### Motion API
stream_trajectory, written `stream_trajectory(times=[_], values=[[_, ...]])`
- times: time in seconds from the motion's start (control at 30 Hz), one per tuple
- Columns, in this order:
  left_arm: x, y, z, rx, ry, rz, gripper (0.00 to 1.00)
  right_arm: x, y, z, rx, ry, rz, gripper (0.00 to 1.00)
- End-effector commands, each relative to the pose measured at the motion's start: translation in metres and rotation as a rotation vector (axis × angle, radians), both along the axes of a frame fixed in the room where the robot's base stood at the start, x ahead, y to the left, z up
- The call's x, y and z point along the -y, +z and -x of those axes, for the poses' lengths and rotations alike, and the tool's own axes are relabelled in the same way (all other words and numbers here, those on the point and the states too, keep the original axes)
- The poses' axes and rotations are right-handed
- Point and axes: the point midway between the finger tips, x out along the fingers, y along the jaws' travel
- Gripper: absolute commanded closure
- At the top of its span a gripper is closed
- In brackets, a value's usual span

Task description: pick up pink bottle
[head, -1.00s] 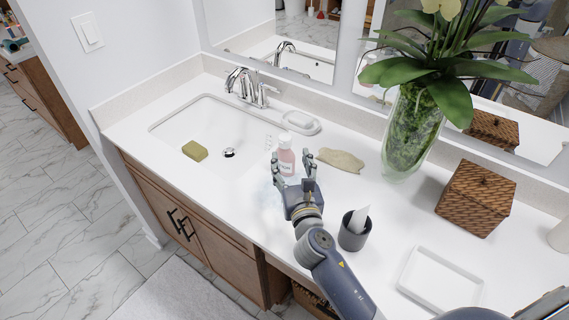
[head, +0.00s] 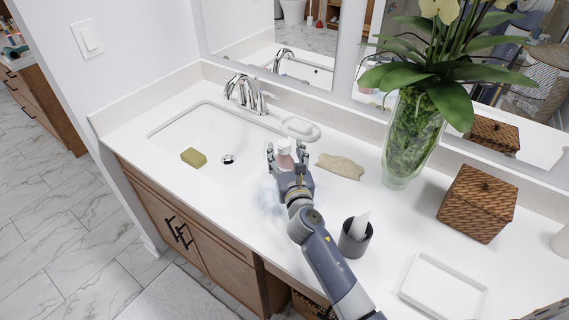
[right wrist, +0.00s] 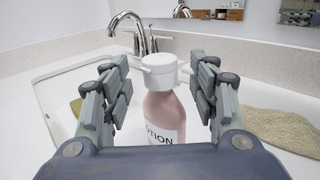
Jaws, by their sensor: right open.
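The pink bottle (head: 284,158) stands upright on the white counter, just right of the sink. It has a white cap and a label ending in "OTION". My right gripper (head: 286,155) is open, with one finger on each side of the bottle. In the right wrist view the bottle (right wrist: 165,112) is between the open fingers of the right gripper (right wrist: 162,85), with gaps on both sides of it. The bottle's lower part is hidden by my gripper. My left gripper is not in view.
A soap dish (head: 300,128) sits behind the bottle and a beige cloth (head: 341,166) lies to its right. A dark cup (head: 354,240) stands beside my right arm. A tall plant vase (head: 410,140) and wicker box (head: 477,203) are farther right. The sink (head: 205,150) holds green soap.

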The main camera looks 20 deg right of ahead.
Motion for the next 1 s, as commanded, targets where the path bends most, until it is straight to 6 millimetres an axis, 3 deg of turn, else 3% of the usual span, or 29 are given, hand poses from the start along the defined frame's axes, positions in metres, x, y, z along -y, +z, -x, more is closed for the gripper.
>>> stream_trajectory(times=[0.2, 0.5, 0.77, 1.0], values=[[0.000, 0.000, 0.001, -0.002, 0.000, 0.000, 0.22, 0.004, 0.001, -0.024, 0.000, -0.002, 0.001, 0.45], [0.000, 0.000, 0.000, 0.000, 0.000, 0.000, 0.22, 0.004, 0.000, -0.028, 0.000, -0.001, 0.001, 0.45], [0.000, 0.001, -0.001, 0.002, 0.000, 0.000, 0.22, 0.004, 0.000, -0.028, 0.000, -0.001, 0.001, 1.00], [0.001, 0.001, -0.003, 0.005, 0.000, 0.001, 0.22, 0.004, 0.003, -0.028, 0.004, 0.000, 0.000, 1.00]])
